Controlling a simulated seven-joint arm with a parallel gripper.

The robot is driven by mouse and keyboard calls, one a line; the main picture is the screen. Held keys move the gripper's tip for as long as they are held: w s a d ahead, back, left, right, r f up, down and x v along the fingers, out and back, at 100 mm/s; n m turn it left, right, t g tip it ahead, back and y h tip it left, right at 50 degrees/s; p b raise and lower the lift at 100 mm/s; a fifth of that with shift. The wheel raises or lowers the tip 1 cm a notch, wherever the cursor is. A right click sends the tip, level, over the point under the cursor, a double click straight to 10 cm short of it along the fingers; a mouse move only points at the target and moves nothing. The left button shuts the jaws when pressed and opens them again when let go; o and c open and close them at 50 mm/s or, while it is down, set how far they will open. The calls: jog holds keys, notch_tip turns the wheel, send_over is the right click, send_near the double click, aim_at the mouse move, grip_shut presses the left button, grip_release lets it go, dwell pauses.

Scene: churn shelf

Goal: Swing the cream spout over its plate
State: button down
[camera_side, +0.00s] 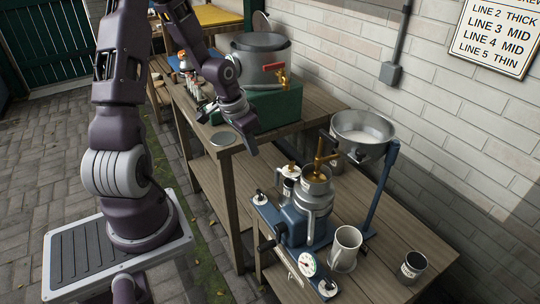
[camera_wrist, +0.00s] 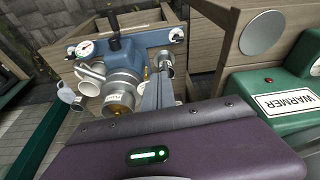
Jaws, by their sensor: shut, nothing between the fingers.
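The cream machine (camera_side: 306,222) stands on the lower bench in the side view, with a blue base, a metal body and brass fittings on top. It also shows at the upper left of the wrist view (camera_wrist: 122,80). I cannot tell which part is the cream spout. A flat round grey plate (camera_side: 222,138) lies on the upper bench edge; a grey disc also shows in the wrist view (camera_wrist: 263,33). I cannot tell whether it is the spout's plate. My gripper (camera_side: 249,148) is shut and empty, pointing down beside the green warmer, behind and left of the machine, apart from it.
The green warmer (camera_side: 276,112) carries a large pot (camera_side: 262,58) with a brass tap. A metal bowl (camera_side: 362,128) stands on a blue post behind the machine. A white mug (camera_side: 345,250) and a grey cup (camera_side: 412,267) stand at right. A gauge (camera_side: 308,263) faces front.

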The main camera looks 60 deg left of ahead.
jog(key=w+f, duration=0.6)
jog(key=f, duration=0.4)
jog(key=shift+w+a, duration=0.35)
jog(key=shift+w, duration=0.05)
jog(key=shift+f, duration=0.1)
jog(key=w+a+m+h, duration=0.1)
jog(key=w+m, duration=0.4)
jog(key=w, duration=0.1)
jog(key=shift+w+a, duration=0.3)
jog(key=shift+w, duration=0.05)
